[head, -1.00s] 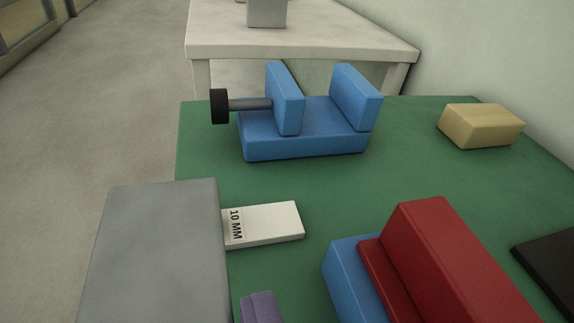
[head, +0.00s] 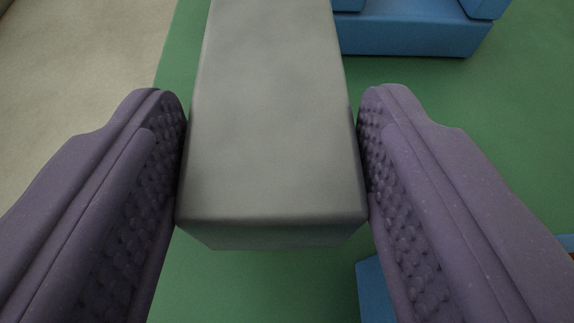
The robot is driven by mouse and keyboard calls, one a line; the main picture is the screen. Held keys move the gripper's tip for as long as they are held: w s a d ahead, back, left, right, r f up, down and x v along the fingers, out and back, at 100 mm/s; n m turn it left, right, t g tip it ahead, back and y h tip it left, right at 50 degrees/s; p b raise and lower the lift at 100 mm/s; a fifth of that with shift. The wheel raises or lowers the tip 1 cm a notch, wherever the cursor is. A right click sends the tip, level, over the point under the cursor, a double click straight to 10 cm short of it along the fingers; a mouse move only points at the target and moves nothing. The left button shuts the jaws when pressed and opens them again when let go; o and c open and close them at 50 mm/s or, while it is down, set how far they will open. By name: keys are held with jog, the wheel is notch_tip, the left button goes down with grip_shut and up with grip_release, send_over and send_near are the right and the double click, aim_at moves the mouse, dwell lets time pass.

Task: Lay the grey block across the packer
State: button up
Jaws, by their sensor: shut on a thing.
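The grey block (head: 273,110) is in the middle of the head view, long side running away from me and its far end cut off by the top edge. My gripper (head: 274,165) has its two purple, studded fingers pressed on the block's left and right sides, shut on it. The packer, the white piece marked 10 MM a second ago, is not visible now. I cannot tell whether the block hides it, or whether the block's underside touches anything.
The green tabletop (head: 430,110) shows around the block, mostly clear to the right. A blue slotted fixture (head: 415,37) stands at the upper right. A blue piece (head: 372,290) shows at the lower right, partly behind the right finger. Beyond the table's left edge is pale floor (head: 85,60).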

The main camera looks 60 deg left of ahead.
jog(key=shift+r, duration=0.1)
jog(key=shift+f+b, duration=0.4)
jog(key=shift+f, duration=0.25)
jog(key=o, duration=1.3)
jog(key=shift+o, duration=0.2)
jog(key=shift+r, duration=0.2)
jog(key=shift+s+d+r+p, duration=0.2)
jog(key=shift+d+r+p, duration=0.35)
jog(key=shift+r+p, duration=0.3)
jog(key=p+v, duration=0.3)
jog(key=v, duration=0.7)
jog(key=shift+s+d, duration=0.2)
jog(key=shift+d, duration=0.15)
